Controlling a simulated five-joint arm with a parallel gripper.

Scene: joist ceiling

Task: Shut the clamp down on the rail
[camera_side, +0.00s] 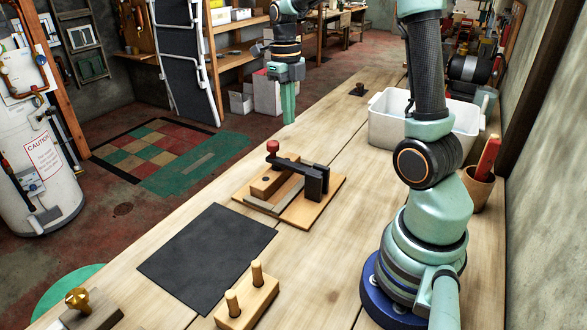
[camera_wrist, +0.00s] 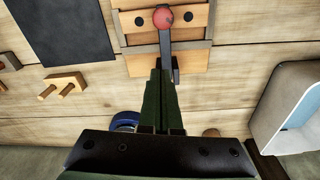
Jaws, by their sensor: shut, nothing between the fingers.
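The clamp (camera_side: 314,181) is black and stands on a wooden board on the bench. Its black arm reaches left from the post, over the rail, to a red knob (camera_side: 272,147). The knob also shows at the top of the wrist view (camera_wrist: 163,17). The arm looks roughly level; I cannot tell whether it touches the rail. The grey rail (camera_side: 262,208) lies on the board beside a wooden block (camera_side: 266,185). My gripper (camera_side: 289,122) is shut and empty, pointing down, apart from the clamp and above it. In the wrist view its fingers (camera_wrist: 161,72) overlap the clamp's post.
A black mat (camera_side: 208,255) lies left of the board. A wooden block with two pegs (camera_side: 248,300) is at the front. A white bin (camera_side: 384,128) and a pot with a red-handled tool (camera_side: 478,190) stand right.

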